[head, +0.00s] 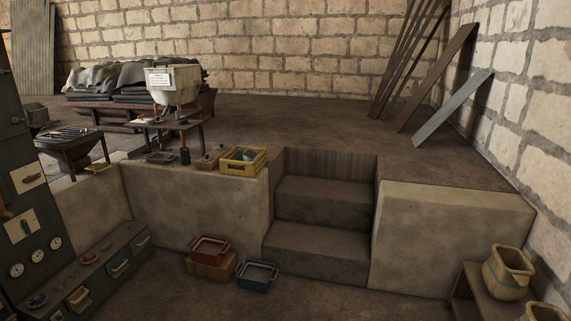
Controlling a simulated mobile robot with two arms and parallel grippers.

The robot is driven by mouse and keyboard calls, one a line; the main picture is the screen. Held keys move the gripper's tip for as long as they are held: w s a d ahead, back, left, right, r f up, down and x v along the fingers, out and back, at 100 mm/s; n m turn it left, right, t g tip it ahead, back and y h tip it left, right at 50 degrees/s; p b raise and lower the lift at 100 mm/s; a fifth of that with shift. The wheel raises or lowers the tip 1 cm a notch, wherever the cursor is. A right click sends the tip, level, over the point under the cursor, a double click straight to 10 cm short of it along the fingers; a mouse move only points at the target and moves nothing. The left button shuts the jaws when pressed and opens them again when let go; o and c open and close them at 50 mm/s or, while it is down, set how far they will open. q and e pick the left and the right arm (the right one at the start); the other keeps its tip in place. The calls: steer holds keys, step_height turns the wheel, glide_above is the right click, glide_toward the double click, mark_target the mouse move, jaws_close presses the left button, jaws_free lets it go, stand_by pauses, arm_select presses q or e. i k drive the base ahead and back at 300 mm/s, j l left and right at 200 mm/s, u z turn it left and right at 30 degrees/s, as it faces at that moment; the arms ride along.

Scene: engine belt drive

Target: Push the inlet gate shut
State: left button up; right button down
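I cannot make out a thing that is clearly the inlet gate. An upright wooden panel (328,163) stands at the back of the steps in the head view, and I cannot tell whether it is a gate. A pale hopper-like bin (185,82) with a paper label (158,78) stands on the raised floor at the upper left; no gate on it can be made out. Neither of my grippers is in view.
Stone steps (320,240) lead up between two low walls (450,235). A yellow crate (243,160) sits on the left wall. A red bin (209,249) and a blue bin (258,276) stand below. Clay pots (507,272) are at right. Planks lean behind.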

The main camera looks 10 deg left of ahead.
mark_target(98, 167)
steer(key=i+u, duration=0.25)
steer(key=i, duration=0.25)
steer(key=i+u, duration=0.3)
steer(key=i, duration=0.2)
steer(key=i+l+u, duration=0.25)
steer(key=i, duration=0.2)
steer(key=i+j+u, duration=0.25)
steer(key=i+u, duration=0.15)
steer(key=i, duration=0.2)
steer(key=i+u, duration=0.45)
steer(key=i, duration=0.2)
steer(key=i+l+u, duration=0.1)
steer(key=i+u, duration=0.3)
steer(key=i, duration=0.25)
